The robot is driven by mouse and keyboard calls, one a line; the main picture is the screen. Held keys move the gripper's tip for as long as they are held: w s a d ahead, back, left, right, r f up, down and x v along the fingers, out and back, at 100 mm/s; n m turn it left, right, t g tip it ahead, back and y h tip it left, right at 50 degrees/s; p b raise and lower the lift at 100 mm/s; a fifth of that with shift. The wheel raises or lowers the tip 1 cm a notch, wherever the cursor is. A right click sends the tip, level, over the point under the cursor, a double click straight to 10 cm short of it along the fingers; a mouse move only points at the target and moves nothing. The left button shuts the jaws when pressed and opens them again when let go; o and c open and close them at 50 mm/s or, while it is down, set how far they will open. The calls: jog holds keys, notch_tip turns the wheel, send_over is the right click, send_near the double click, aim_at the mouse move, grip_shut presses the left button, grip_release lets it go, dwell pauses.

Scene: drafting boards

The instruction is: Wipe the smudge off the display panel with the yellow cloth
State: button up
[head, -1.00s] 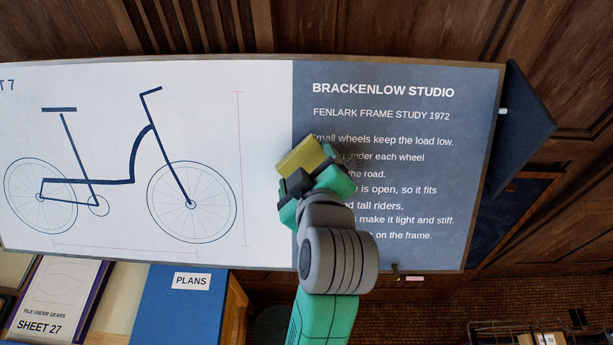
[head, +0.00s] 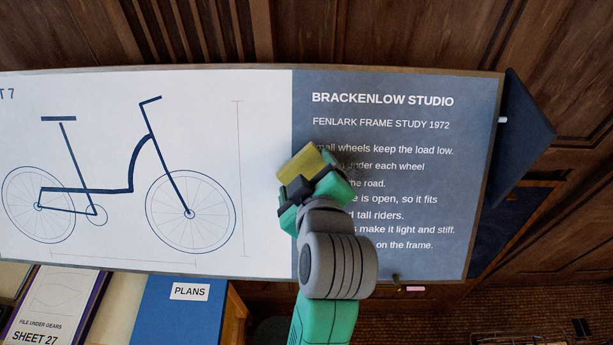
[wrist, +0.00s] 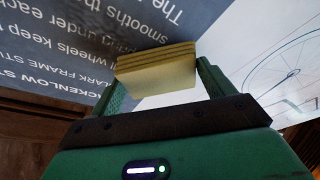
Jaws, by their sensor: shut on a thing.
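The display panel (head: 400,265) is a wide board with a bicycle drawing on white at left and white text on a grey-blue section at right. My gripper (head: 312,178) is shut on the folded yellow cloth (head: 302,163), in front of the left edge of the grey section. In the wrist view the cloth (wrist: 155,75) sits between the two green fingers, its layered edge towards the panel (wrist: 70,50). I cannot tell whether it touches. A dark smudge (head: 347,164) shows just right of the cloth, over the text; my gripper and arm hide part of that area.
A blue folder marked PLANS (head: 180,310) and a sheet marked SHEET 27 (head: 50,310) lie below the panel at left. A small pale piece (head: 415,288) is at the panel's lower edge. A dark blue flap (head: 520,140) stands out at the right end.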

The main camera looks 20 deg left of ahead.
aim_at(377, 169)
jog(key=shift+w+a+f, duration=0.15)
jog(key=shift+w+f, duration=0.2)
jog(key=shift+w, duration=0.1)
jog(key=shift+w+d+r, duration=0.1)
jog(key=shift+w+d, duration=0.2)
jog(key=shift+d, duration=0.55)
jog(key=shift+w+d, duration=0.25)
jog(key=shift+d, duration=0.55)
jog(key=shift+w+d+f+b, duration=0.1)
jog(key=shift+w+d+b, duration=0.45)
jog(key=shift+d, duration=1)
jog(key=shift+w+d+f+b, duration=0.1)
jog(key=shift+w+d, duration=0.7)
jog(key=shift+d, duration=0.75)
jog(key=shift+w+d+b, duration=0.35)
jog(key=shift+w+d, duration=0.35)
jog(key=shift+d, duration=0.85)
jog(key=shift+s+a+r+p, duration=0.1)
jog(key=shift+s+a+p, duration=0.2)
jog(key=shift+s+a, duration=1.25)
jog(key=shift+s+a+f+p, duration=0.1)
jog(key=shift+s+a+p, duration=0.15)
jog(key=shift+a, duration=2.45)
jog(key=shift+s+a+r+p, duration=0.1)
jog(key=shift+s+a+p, duration=0.2)
jog(key=shift+s+a, duration=1.2)
jog(key=shift+w+a, duration=0.6)
jog(key=shift+w, duration=0.1)
jog(key=shift+r, duration=0.1)
